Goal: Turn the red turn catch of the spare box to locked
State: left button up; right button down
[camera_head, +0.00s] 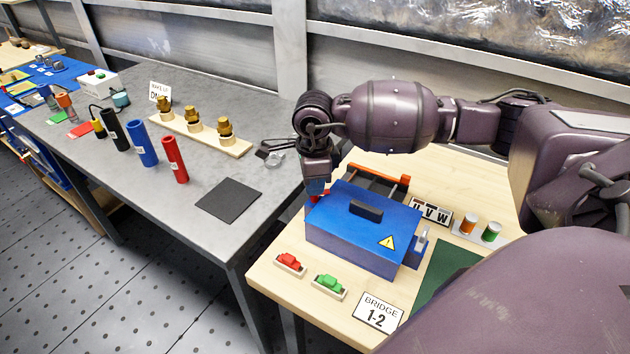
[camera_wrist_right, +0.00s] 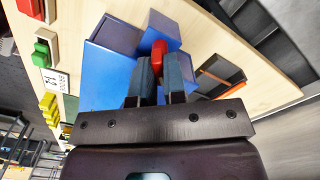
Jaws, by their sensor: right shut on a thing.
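The spare box is a blue box (camera_head: 350,243) with a blue lid, a black handle (camera_head: 366,210) and a yellow warning sign, standing on the wooden table. Its red turn catch (camera_wrist_right: 158,50) is on the box's side; in the head view only bits of red show at the box's left end. My right gripper (camera_wrist_right: 158,64) is shut on the red catch, one finger on each side of it. In the head view my right gripper (camera_head: 317,184) points down at the box's left end and partly hides the catch. My left gripper is in neither view.
A dark tray with an orange bar (camera_head: 391,180) lies behind the box. The grey table (camera_head: 120,95) at left holds several cylinders.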

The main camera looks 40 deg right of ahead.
jog(key=m, duration=0.3)
jog(key=shift+r+m+p, duration=0.15)
jog(key=shift+m+p, duration=0.25)
jog(key=m+p, duration=0.1)
jog(key=m, duration=0.2)
jog(key=shift+m, duration=0.6)
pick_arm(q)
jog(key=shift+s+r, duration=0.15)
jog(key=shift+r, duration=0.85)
pick_arm(e)
jog(key=c, duration=1.2)
grip_release()
